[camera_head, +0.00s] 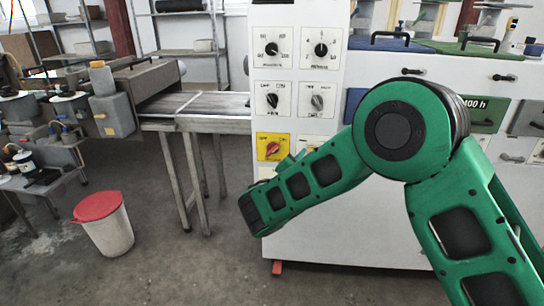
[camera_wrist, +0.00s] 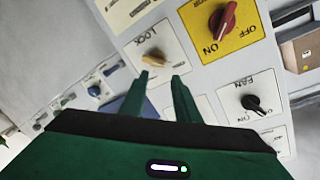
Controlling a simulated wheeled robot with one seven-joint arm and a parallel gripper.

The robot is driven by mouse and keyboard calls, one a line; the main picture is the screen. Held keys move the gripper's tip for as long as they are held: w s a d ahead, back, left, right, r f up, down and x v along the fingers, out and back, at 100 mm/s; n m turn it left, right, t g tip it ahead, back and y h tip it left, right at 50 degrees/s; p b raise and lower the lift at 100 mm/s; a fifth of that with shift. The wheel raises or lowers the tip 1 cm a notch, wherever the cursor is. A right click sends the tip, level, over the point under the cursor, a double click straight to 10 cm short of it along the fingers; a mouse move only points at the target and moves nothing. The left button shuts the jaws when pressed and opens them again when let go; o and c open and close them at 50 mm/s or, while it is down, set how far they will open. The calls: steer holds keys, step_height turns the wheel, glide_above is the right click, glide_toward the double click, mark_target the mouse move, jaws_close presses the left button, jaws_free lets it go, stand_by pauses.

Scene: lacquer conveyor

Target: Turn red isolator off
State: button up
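The red isolator is a red knob (camera_wrist: 222,20) on a yellow plate (camera_wrist: 245,32) marked OFF and ON, at the top right of the wrist view. One end of its handle lies toward ON; I cannot tell which end is the pointer. In the head view the red knob (camera_head: 272,148) is low on the white panel, with my forearm just below and right of it. My gripper (camera_wrist: 162,77) is open and empty, its two green fingers slightly apart. The fingertips appear just below the LOCK knob, left of and below the red knob in the wrist view. Whether they touch the panel is unclear.
A yellowish LOCK knob (camera_wrist: 155,58) and a black FAN knob (camera_wrist: 254,104) flank the isolator. Several other dials sit above it, including one dial (camera_head: 272,99). A conveyor (camera_head: 200,105) adjoins the panel's left. A bin with red lid (camera_head: 97,206) stands on open floor.

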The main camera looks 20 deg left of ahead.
mark_target(272, 153)
steer(key=s+a+f+y, duration=0.3)
steer(key=s+a, duration=0.4)
steer(key=a, duration=0.4)
steer(key=shift+n+t+y, duration=0.3)
steer(key=shift+n, duration=0.2)
steer(key=x, duration=1.1)
steer(key=shift+w+d+r, duration=0.1)
steer(key=shift+c, duration=0.2)
